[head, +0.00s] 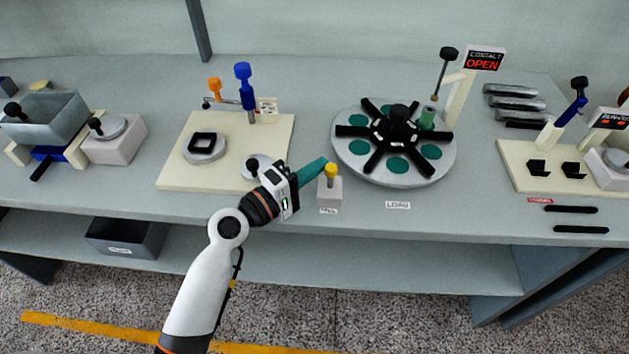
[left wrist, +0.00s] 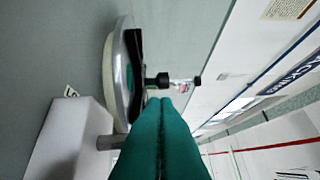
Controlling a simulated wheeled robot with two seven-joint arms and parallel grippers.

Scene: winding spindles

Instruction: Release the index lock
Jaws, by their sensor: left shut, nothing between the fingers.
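The index lock looks to be the small grey block with a yellow-topped knob (head: 330,172) at the front of the bench, left of the round turntable (head: 436,168). A small label in front of it is too small to read. My left gripper (head: 314,170) has teal fingers, shut and empty, with their tips close beside the knob; I cannot tell if they touch. In the left wrist view the shut fingers (left wrist: 161,140) pass in front of the knob's grey stem (left wrist: 108,142) on the pale block (left wrist: 68,140), and the yellow top is hidden. My right gripper is not in view.
The turntable has black spokes and green pads, with a sign reading OPEN (head: 484,60) behind it. A cream board (head: 225,140) with blue and orange knobs lies left. Another cream board (head: 515,178) lies right. Bare bench shows around the lock block.

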